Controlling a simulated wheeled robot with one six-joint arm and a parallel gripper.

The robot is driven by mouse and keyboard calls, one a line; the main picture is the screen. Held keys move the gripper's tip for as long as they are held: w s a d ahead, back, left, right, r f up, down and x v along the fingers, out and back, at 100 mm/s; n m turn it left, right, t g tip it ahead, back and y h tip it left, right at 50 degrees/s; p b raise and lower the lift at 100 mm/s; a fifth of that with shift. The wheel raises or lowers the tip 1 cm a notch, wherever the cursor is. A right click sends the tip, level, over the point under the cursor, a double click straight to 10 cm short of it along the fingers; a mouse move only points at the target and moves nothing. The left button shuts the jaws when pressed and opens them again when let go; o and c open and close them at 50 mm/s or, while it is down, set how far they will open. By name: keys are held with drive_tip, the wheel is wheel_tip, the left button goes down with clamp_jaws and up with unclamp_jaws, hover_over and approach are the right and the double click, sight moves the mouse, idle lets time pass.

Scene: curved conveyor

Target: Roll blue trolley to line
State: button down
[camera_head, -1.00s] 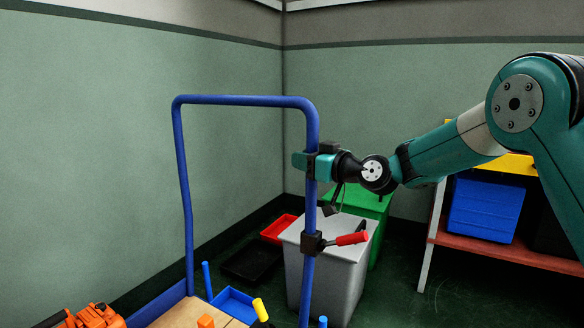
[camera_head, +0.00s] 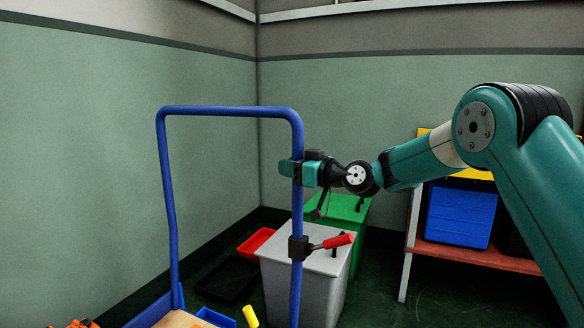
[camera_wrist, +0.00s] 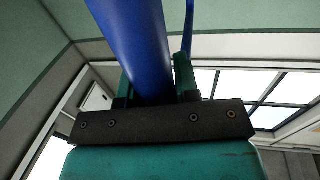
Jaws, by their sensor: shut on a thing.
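The blue trolley shows in the head view as a tall blue tube handle (camera_head: 168,215) rising from a low deck (camera_head: 180,319) at the bottom edge. A black clamp with a red-tipped lever (camera_head: 338,241) sits on its right upright. My gripper (camera_head: 298,173) is shut on that upright, above the lever and below the top bend. In the wrist view the blue tube (camera_wrist: 135,45) runs between the fingers of my gripper (camera_wrist: 155,85). Most of the deck and the wheels are out of view.
A grey bin (camera_head: 295,285) and a green bin (camera_head: 350,212) stand behind the right upright. A red tray (camera_head: 257,242) and a black tray (camera_head: 228,277) lie on the floor. A shelf with a blue crate (camera_head: 460,215) stands at right. Walls meet behind the trolley.

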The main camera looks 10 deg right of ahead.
drive_tip(key=c, duration=0.8)
unclamp_jaws()
drive_tip(key=shift+c, duration=0.2)
drive_tip(key=p+v, duration=0.1)
drive_tip(key=v, duration=1.6)
drive_tip(key=shift+s, duration=0.25)
drive_tip(key=shift+d+r, duration=0.1)
